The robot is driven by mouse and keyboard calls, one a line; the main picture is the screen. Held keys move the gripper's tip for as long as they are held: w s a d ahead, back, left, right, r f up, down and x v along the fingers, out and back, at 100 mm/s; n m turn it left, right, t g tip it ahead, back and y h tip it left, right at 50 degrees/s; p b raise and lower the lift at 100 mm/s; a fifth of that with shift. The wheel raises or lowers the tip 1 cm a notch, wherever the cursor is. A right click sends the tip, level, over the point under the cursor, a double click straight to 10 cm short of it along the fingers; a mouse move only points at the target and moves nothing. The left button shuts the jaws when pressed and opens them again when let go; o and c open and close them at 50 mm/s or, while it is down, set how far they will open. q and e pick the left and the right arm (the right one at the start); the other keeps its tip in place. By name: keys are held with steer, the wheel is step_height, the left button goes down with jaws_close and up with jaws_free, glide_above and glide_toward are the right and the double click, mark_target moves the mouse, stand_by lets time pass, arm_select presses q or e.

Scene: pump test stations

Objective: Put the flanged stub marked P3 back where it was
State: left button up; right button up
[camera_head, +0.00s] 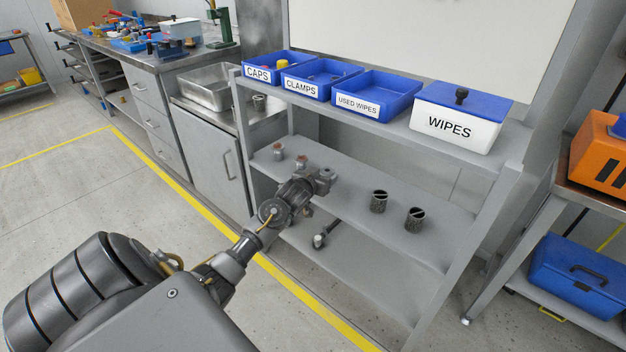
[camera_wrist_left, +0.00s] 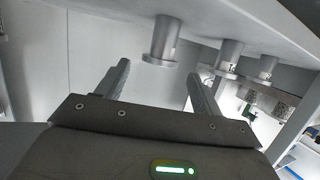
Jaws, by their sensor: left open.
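My left gripper (camera_head: 324,180) reaches over the middle shelf in the head view. In the left wrist view my left gripper (camera_wrist_left: 158,78) is open, with its two fingers apart. A plain grey flanged stub (camera_wrist_left: 164,38) shows between and just beyond the fingertips there, not clasped. Two more grey stubs (camera_wrist_left: 230,55) (camera_wrist_left: 265,68) show to its right. I cannot read P3 on any stub. My right gripper is out of view.
Two dark textured cylinders (camera_head: 379,201) (camera_head: 415,219) stand right of my gripper on the middle shelf (camera_head: 350,222). The upper shelf holds blue trays for caps (camera_head: 270,78), clamps (camera_head: 312,92) and used wipes (camera_head: 370,110), and a wipes box (camera_head: 455,130). A shelf post (camera_head: 460,240) stands at right.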

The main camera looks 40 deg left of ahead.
arm_select(q)
steer(key=p+v, duration=0.1)
steer(key=v, duration=0.8)
steer(key=s+d+f+m+g+h, duration=0.1)
steer(key=s+d+f+g, duration=0.2)
steer(key=s+d+f, duration=0.5)
steer(key=s+d+f+m+g+h, duration=0.1)
steer(key=s+d+f+m+g, duration=0.15)
steer(key=s+d+f, duration=0.6)
steer(key=s+d+f+m+g+h, duration=0.1)
steer(key=s+d+f+g, duration=0.1)
steer(key=s+d+f, duration=0.2)
steer(key=s+d+f+g+h, duration=0.1)
steer(key=s+d+f+g, duration=0.2)
steer(key=s, duration=0.7)
step_height(320, 180, down, 2)
steer(key=shift+s+d+f+m, duration=0.25)
steer(key=shift+s+d+m, duration=0.1)
steer(key=shift+d, duration=0.1)
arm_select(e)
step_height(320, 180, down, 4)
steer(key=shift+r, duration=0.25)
arm_select(q)
steer(key=shift+w+g, duration=0.1)
steer(key=shift+g, duration=0.15)
